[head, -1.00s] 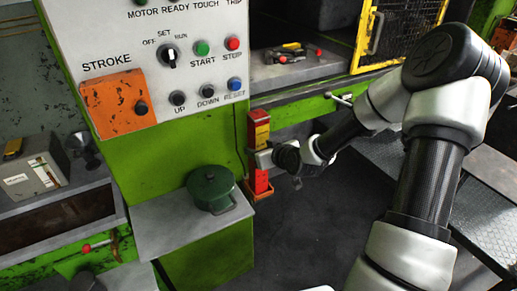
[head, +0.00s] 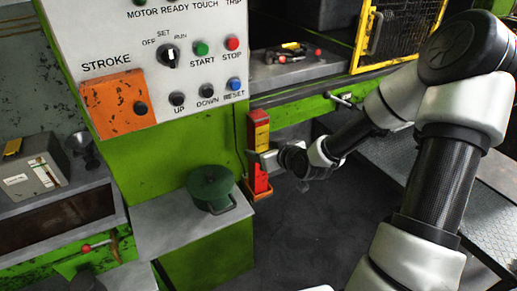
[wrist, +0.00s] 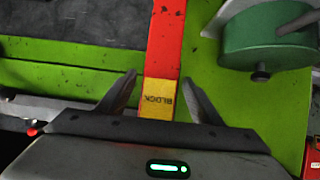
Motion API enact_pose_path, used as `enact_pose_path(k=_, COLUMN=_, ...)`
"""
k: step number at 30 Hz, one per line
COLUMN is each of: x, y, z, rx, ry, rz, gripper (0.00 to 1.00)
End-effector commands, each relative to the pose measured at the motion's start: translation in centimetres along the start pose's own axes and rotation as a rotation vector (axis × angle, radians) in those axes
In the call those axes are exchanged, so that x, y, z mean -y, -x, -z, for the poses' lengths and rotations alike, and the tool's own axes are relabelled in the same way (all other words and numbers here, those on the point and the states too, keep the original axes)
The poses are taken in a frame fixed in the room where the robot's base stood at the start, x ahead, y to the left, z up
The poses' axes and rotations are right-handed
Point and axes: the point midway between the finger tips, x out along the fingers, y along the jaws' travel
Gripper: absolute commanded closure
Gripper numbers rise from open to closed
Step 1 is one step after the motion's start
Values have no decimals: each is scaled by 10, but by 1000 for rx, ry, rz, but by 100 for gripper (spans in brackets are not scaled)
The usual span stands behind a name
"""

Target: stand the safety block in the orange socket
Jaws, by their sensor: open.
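The safety block, red with yellow parts, stands upright in the head view (head: 260,134) beside the green press frame. Its foot is at the orange socket (head: 264,193), low on the frame; how deep it sits is hard to tell. My gripper (head: 258,160) is at the block's middle, coming from the right. In the wrist view, the open fingers (wrist: 159,80) lie either side of the block (wrist: 165,45), with gaps to its yellow lettered band. The socket is not clearly seen in the wrist view.
A green lidded pot (head: 211,188) stands on a grey ledge left of the block, and also shows in the wrist view (wrist: 265,42). The control panel (head: 190,50) is above it. A lever handle (head: 340,98) juts out to the right. Dark floor below is clear.

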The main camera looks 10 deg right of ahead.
Motion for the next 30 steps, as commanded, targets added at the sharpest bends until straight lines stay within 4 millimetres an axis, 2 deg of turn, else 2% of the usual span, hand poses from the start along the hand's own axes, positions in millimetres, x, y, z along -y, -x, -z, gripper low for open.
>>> enact_pose_path(k=1, x=-2, y=14, z=1, rx=0, ry=1, rz=-5, gripper=41)
enact_pose_path(k=6, x=-2, y=51, z=1, rx=1, ry=1, rz=-5, gripper=41)
enact_pose_path(k=12, x=-1, y=80, z=1, rx=0, ry=1, rz=-3, gripper=41)
enact_pose_path(k=18, x=0, y=89, z=0, rx=1, ry=-1, rz=0, gripper=41)
enact_pose_path(k=30, x=0, y=88, z=-1, rx=2, ry=0, rz=0, gripper=41)
